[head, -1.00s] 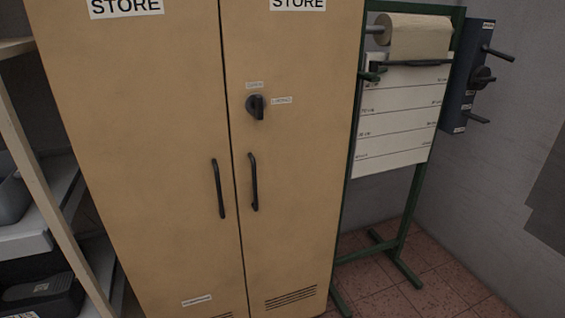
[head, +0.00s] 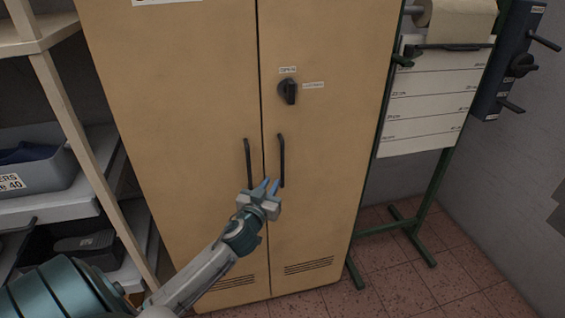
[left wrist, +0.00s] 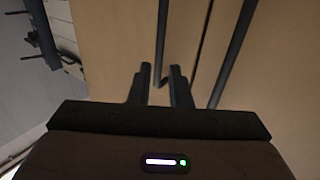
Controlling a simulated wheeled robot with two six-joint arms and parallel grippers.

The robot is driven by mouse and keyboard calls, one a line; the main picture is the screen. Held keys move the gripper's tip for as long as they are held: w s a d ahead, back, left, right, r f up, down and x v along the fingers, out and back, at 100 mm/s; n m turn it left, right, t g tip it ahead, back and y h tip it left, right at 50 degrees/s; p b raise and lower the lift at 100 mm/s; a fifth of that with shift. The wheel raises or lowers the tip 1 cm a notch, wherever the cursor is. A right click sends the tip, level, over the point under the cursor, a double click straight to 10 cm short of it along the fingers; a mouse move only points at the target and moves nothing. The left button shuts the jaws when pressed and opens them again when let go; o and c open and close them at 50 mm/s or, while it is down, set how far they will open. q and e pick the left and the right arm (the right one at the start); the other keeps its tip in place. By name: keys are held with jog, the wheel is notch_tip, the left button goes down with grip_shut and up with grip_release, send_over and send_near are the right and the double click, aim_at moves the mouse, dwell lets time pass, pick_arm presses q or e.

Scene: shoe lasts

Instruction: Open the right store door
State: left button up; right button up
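The tan store cabinet has two shut doors. The right store door (head: 335,215) carries a black vertical handle (head: 281,160) and a dark lock knob (head: 288,91), its grip upright, with one small label above and one to its right. My left gripper (head: 268,186) is open, its fingertips near the lower end of the right door's handle. In the left wrist view, the open fingers (left wrist: 159,80) point at the doors, and the right handle (left wrist: 161,40) lines up between them. I cannot tell whether it touches them. My right gripper is not in view.
The left door (head: 175,110) has its own handle (head: 247,160) close by on the left. A shelf unit with a grey bin (head: 80,172) stands at the left. A green stand (head: 420,210) stands just right of the cabinet. The tiled floor (head: 400,285) in front is clear.

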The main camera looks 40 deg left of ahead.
aim_at(282, 166)
pick_arm(q)
jog(key=p+x, duration=0.3)
jog(key=x, duration=0.6)
jog(key=shift+w, duration=0.2)
jog(key=shift+w+a+f, duration=0.15)
jog(key=shift+w+a, duration=0.05)
jog(key=shift+w, duration=0.45)
jog(key=shift+c, duration=0.5)
grip_shut()
